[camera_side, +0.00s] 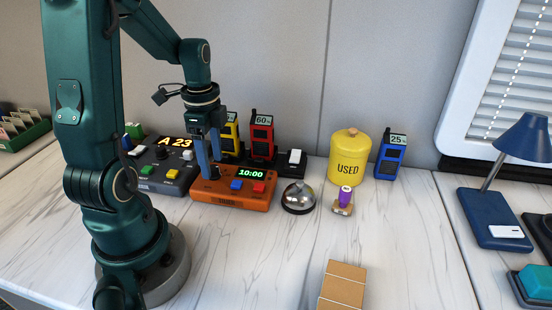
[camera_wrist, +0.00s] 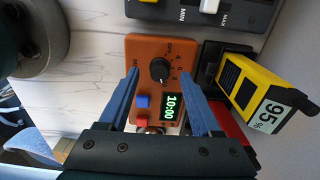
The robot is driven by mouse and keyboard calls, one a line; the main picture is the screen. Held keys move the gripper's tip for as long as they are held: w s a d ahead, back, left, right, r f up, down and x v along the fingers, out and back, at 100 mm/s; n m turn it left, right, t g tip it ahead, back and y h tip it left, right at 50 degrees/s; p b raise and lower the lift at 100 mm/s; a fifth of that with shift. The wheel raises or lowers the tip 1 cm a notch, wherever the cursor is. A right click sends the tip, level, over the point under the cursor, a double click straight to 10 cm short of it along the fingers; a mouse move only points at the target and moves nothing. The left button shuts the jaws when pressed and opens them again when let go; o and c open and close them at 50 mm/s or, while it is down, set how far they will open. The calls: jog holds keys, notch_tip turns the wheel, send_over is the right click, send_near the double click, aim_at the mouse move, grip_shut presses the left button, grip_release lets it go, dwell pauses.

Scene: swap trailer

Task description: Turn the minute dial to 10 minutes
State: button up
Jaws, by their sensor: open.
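The orange timer box (camera_side: 232,198) stands on the table, and its green display (camera_side: 251,174) reads 10:00. A blue button (camera_side: 236,185) and a red button (camera_side: 259,188) sit on its top. In the wrist view, the black minute dial (camera_wrist: 160,70) with a white pointer line sits on the orange face, with small marks around it. My gripper (camera_wrist: 161,77) is open, its two blue fingers apart on either side of the dial, and I see no contact.
A grey "A 23" console (camera_side: 158,187) stands close on the left. Red (camera_side: 262,138) and yellow handsets stand behind. A bell (camera_side: 298,198), a yellow "USED" jar (camera_side: 348,160) and a blue handset (camera_side: 390,158) are to the right. The table's front middle is clear, apart from tan blocks (camera_side: 343,285).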

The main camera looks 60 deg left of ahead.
aim_at(213, 168)
jog(key=shift+r, duration=1.8)
